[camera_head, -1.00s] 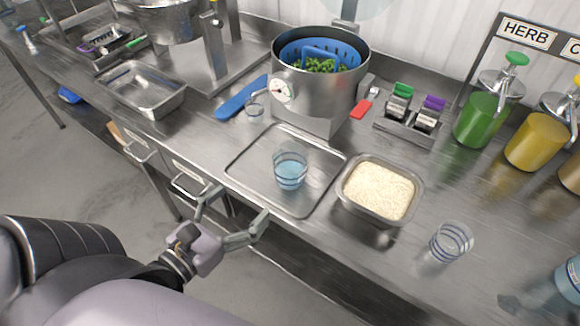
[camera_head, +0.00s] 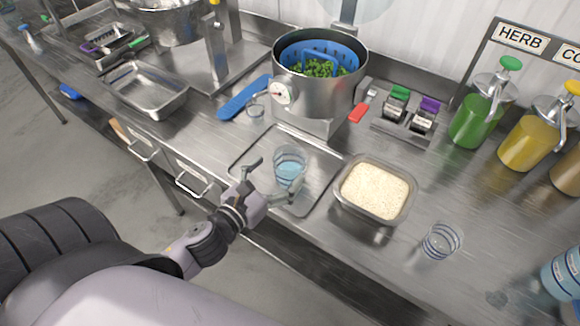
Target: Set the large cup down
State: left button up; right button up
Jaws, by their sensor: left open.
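A clear cup with blue rings and blue contents (camera_head: 290,167), which looks like the large cup, stands upright on a flat metal tray (camera_head: 248,152). My left gripper (camera_head: 271,181) is open at the near left side of this cup, one finger to its left and the other low in front of it. I cannot tell whether a finger touches the cup. My right gripper is out of view.
A pan of rice (camera_head: 346,205) sits right of the tray, with another ringed clear cup (camera_head: 441,240) beyond it. A small clear cup (camera_head: 255,106) and a steel pot (camera_head: 318,95) stand behind. Sauce pumps (camera_head: 472,128) are at the right.

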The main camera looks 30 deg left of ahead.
aim_at(299, 150)
pick_arm(q)
jog(key=shift+w+d+r, duration=0.1)
jog(key=shift+w+r, duration=0.05)
jog(key=shift+w, duration=0.15)
jog(key=w, duration=0.1)
jog(key=w+p, duration=0.2)
jog(key=w, duration=0.1)
jog(key=shift+d, duration=0.3)
jog(key=shift+w, duration=0.35)
jog(key=c, duration=1.3)
jog(key=shift+c, duration=0.7)
